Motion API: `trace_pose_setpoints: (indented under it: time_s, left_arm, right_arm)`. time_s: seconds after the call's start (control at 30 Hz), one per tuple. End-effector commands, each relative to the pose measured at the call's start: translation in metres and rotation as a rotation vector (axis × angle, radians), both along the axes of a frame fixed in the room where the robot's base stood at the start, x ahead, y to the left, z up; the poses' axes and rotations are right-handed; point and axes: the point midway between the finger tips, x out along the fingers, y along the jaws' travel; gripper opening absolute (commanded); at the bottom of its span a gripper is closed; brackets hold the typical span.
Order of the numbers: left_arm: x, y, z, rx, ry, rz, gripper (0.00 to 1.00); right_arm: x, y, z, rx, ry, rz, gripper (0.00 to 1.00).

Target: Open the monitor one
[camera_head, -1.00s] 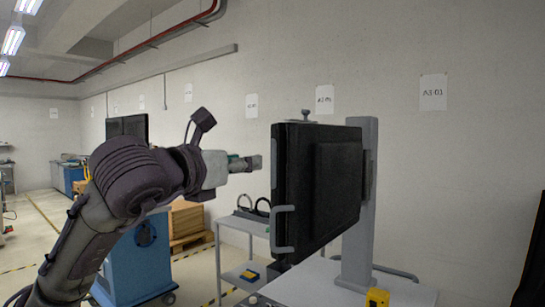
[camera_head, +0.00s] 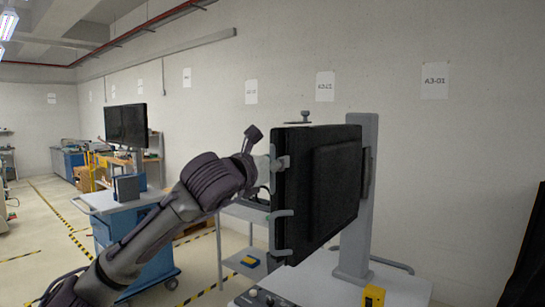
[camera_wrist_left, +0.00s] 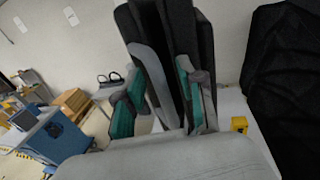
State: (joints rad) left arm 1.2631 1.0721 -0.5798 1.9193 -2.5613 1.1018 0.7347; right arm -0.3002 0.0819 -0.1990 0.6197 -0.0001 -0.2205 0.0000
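A large black monitor (camera_head: 330,185) stands upright on a grey post, its left edge turned toward my left arm. A light grey handle (camera_head: 273,232) sticks out from its left edge. My left gripper (camera_head: 282,165) is at that edge, above the lower part of the handle. In the left wrist view, its green-padded fingers (camera_wrist_left: 162,78) stand apart on either side of the monitor's edge (camera_wrist_left: 180,30), with a grey curved bar (camera_wrist_left: 150,70) between them. Whether they touch it I cannot tell. My right gripper is not in view.
A white cart top (camera_head: 325,283) with a yellow block (camera_head: 374,297) lies under the monitor. A grey shelf cart (camera_head: 233,212) stands behind my left arm. A blue cart (camera_head: 155,250) with another monitor (camera_head: 127,126) is at left. A black covered shape (camera_wrist_left: 285,75) is at right.

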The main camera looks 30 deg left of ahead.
Motion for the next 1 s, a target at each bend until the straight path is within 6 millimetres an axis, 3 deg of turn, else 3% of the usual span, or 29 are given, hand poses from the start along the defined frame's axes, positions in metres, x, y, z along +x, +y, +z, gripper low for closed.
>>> trace_pose_setpoints:
  time_s: [0.23, 0.47, 1.0]
  left_arm:
    - [0.0005, -0.0001, -0.0006, 0.000, 0.000, 0.000, 0.38]
    - [0.0003, -0.0001, -0.0004, 0.000, 0.000, 0.000, 0.00]
    - [-0.0003, 0.0080, -0.0009, 0.000, 0.001, -0.013, 0.00]
  right_arm:
    - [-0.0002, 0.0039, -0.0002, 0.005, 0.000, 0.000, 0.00]
    - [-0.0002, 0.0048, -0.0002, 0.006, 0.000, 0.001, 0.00]
    - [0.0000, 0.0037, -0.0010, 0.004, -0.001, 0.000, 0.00]
